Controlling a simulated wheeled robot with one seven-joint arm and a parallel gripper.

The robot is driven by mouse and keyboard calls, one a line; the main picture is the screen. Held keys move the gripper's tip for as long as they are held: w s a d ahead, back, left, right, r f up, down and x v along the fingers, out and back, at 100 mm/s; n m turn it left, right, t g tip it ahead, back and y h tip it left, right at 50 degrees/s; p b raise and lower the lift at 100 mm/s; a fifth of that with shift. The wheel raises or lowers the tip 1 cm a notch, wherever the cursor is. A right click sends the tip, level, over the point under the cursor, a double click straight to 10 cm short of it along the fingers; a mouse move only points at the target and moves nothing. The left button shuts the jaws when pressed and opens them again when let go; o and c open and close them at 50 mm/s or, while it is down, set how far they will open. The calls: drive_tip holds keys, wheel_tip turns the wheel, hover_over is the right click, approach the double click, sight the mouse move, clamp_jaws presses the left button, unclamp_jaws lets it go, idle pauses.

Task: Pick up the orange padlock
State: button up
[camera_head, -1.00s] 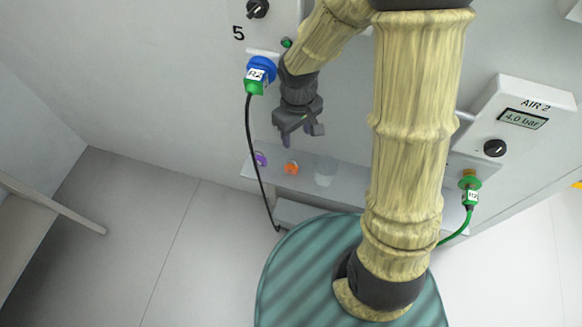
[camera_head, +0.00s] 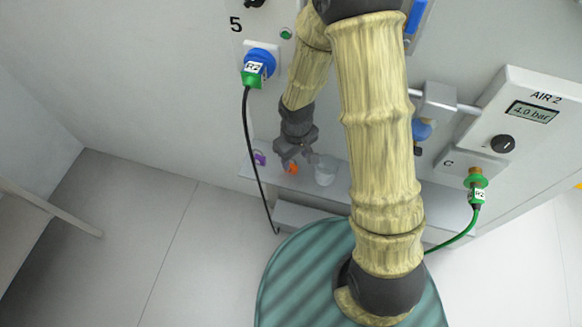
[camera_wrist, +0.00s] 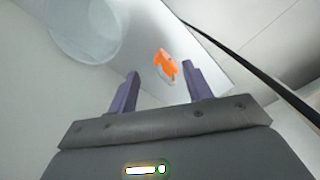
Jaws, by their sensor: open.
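The orange padlock (camera_head: 293,168) lies on a narrow grey shelf (camera_head: 330,190) on the wall. In the wrist view the padlock (camera_wrist: 166,63) shows ahead of and between the two fingertips, nearer the right one, with its pale shackle toward my gripper. My gripper (camera_head: 297,158) is open and empty, just above the padlock in the head view. It also shows in the wrist view (camera_wrist: 163,80), with a gap between it and the padlock.
A black cable (camera_head: 252,160) hangs from the blue and green plug (camera_head: 257,68) past the shelf's left end.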

sight(295, 162)
wheel_tip(295, 162, down, 5)
drive_tip(key=shift+s+f+b, duration=0.1)
drive_tip(key=shift+b, duration=0.65)
clamp_jaws()
